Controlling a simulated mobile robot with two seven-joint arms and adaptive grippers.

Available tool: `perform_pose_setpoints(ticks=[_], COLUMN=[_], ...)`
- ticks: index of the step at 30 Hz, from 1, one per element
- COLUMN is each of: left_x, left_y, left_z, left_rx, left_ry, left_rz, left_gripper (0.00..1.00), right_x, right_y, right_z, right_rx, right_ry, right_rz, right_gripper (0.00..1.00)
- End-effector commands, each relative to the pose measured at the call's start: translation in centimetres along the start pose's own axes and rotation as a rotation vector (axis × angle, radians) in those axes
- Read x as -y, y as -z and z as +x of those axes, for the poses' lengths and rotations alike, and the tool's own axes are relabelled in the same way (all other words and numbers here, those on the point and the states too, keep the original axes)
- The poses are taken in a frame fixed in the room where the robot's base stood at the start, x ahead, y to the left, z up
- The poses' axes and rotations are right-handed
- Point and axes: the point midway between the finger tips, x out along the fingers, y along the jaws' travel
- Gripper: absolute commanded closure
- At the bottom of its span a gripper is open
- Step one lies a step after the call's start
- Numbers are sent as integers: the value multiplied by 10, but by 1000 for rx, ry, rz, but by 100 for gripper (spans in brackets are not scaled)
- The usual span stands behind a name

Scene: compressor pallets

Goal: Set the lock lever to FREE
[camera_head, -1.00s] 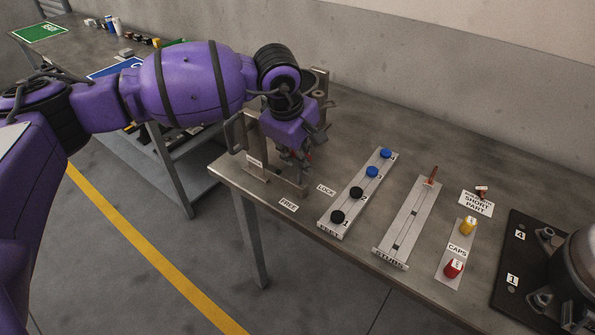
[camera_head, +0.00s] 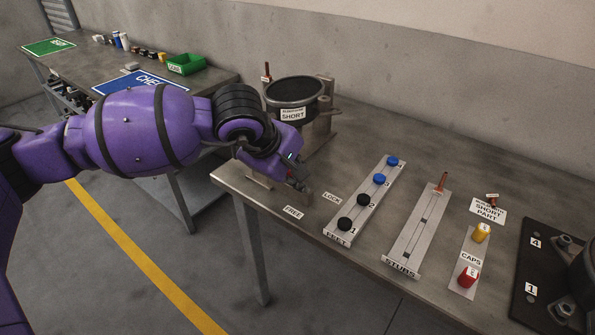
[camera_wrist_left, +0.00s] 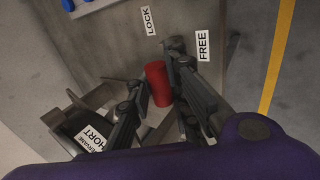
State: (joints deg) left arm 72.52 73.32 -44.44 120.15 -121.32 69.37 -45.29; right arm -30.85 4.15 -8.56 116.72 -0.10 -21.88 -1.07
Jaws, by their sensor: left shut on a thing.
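The lock lever's red handle (camera_wrist_left: 158,84) shows between the fingers of my left gripper (camera_wrist_left: 156,80) in the wrist view. The gripper is shut on it. In the head view my left gripper (camera_head: 300,192) is low at the stand's front, close behind the FREE label (camera_head: 293,212); the handle is hidden there. The LOCK label (camera_head: 332,198) lies just to its right. In the wrist view the LOCK label (camera_wrist_left: 150,20) and FREE label (camera_wrist_left: 203,45) are beyond the fingertips. I cannot tell which label the lever points at. My right gripper is not in view.
A round dark vessel marked SHORT (camera_head: 293,97) stands on the fixture behind my wrist. The black and blue button strip (camera_head: 338,232), the stubs strip (camera_head: 404,262) and the caps plate (camera_head: 461,287) lie to the right. The bench's front edge is close to the gripper.

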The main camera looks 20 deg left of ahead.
Motion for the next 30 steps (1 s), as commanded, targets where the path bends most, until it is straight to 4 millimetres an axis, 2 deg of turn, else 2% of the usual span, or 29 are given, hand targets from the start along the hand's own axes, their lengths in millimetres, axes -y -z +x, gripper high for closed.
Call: perform_pose_setpoints(ticks=[14, 15, 18, 30], left_x=[2, 2, 2, 1], left_y=[0, 0, 0, 1], left_z=[-1, -1, -1, -5], left_rx=[1, 1, 0, -1], left_ry=[3, 2, 2, 0], left_rz=[0, 0, 0, 0], left_gripper=[100, 79, 66, 64], right_x=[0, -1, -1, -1], right_y=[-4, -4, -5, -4], right_z=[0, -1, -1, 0], right_rx=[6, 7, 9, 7], right_ry=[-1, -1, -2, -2], right_rz=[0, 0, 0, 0], right_gripper=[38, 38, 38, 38])
